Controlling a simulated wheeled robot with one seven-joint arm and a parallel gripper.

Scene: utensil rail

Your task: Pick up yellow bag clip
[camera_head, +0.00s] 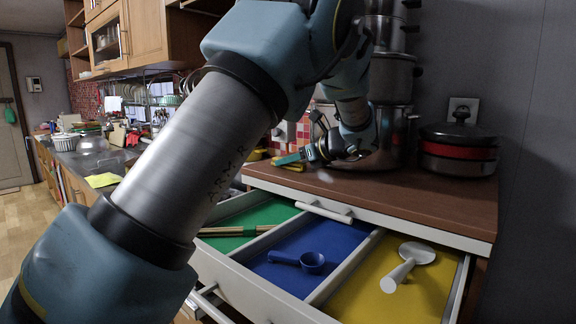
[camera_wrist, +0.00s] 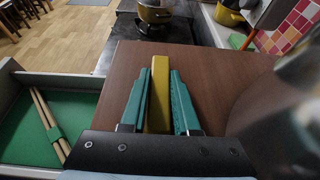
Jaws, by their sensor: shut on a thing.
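The yellow bag clip (camera_wrist: 159,92) is a long narrow bar between the two teal fingers of my gripper (camera_wrist: 158,98) in the wrist view. The fingers are shut on it, one along each side, and its far end reaches slightly past the fingertips. In the head view my gripper (camera_head: 290,158) is low over the brown countertop's left part, with the yellow of the clip (camera_head: 293,166) at its fingers. I cannot tell whether the clip touches the countertop.
Below the countertop (camera_head: 420,190) an open drawer has green, blue and yellow compartments holding chopsticks (camera_head: 228,231), a blue scoop (camera_head: 312,262) and a white utensil (camera_head: 408,262). Stacked steel pots (camera_head: 391,78) and a black-and-red pot (camera_head: 458,150) stand on the countertop's back and right.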

